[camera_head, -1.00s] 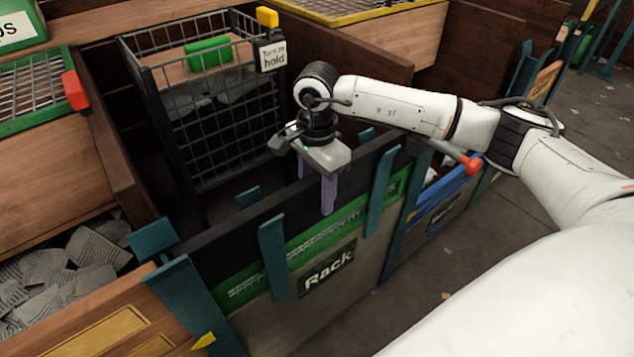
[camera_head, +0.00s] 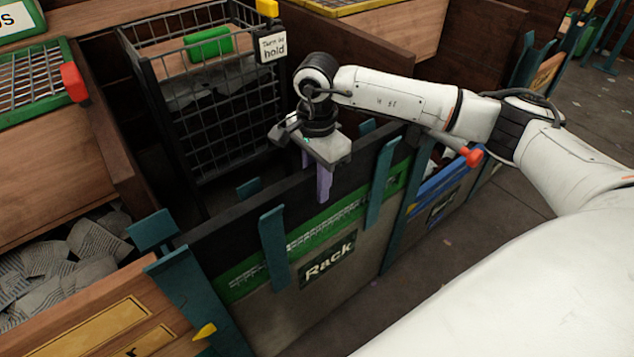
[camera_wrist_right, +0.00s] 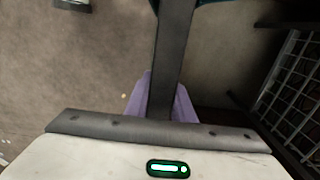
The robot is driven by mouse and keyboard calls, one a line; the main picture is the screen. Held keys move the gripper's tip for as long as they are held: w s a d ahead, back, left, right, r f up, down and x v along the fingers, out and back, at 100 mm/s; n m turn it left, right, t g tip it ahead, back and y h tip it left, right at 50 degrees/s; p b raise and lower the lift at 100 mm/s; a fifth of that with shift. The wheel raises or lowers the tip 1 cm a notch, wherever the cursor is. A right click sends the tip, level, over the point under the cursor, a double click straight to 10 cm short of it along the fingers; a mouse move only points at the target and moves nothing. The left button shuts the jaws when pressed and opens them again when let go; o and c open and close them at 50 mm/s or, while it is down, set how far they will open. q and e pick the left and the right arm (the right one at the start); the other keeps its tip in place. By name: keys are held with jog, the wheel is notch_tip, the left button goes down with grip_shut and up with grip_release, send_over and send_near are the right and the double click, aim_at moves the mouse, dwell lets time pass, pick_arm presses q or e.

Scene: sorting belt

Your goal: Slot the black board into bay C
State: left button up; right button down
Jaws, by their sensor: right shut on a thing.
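The black board (camera_head: 230,222) stands on edge, long and thin, behind the grey front panel marked "Rack" (camera_head: 328,262) and between teal posts (camera_head: 272,250). My right gripper (camera_head: 325,185) points down over the board's top edge, with its purple fingers shut on it. In the right wrist view the board (camera_wrist_right: 172,60) shows edge-on as a dark strip between the purple fingers (camera_wrist_right: 160,100). The board's lower part is hidden, and I cannot tell how deep it sits. No mark for bay C is readable. My left gripper is not in view.
A wooden bin with grey pieces (camera_head: 70,265) is at left. A blue panel (camera_head: 440,190) is at right. Clear floor (camera_head: 500,225) lies in front.

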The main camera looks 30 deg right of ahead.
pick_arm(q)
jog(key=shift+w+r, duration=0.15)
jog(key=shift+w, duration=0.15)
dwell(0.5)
pick_arm(e)
jog(key=c, duration=2.4)
grip_release()
grip_shut()
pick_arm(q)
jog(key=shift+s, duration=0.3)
